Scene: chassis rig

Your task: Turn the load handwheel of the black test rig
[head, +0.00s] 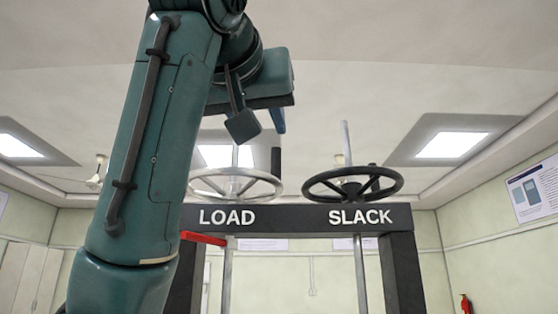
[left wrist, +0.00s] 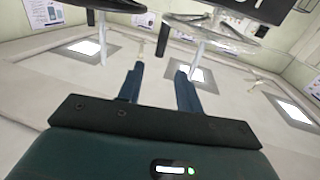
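The black test rig (head: 290,222) carries two handwheels on its top beam. The load handwheel (head: 235,197) is silver, above the word LOAD, and has a dark upright handle (head: 276,162) at its right rim. The wheel also shows in the left wrist view (left wrist: 213,34), with the handle (left wrist: 163,40) hanging from its rim in that tilted view. My left gripper (head: 279,125) is above the wheel, pointing down. In the left wrist view its two fingers (left wrist: 160,74) are apart with nothing between them, and the handle lies beyond the tips. My right gripper is not in view.
A black handwheel (head: 352,184) stands to the right above the word SLACK, with a metal screw rising through it. A red bar (head: 204,238) sticks out below the beam at left. My left arm covers the rig's left side. A fire extinguisher (head: 466,304) is far right.

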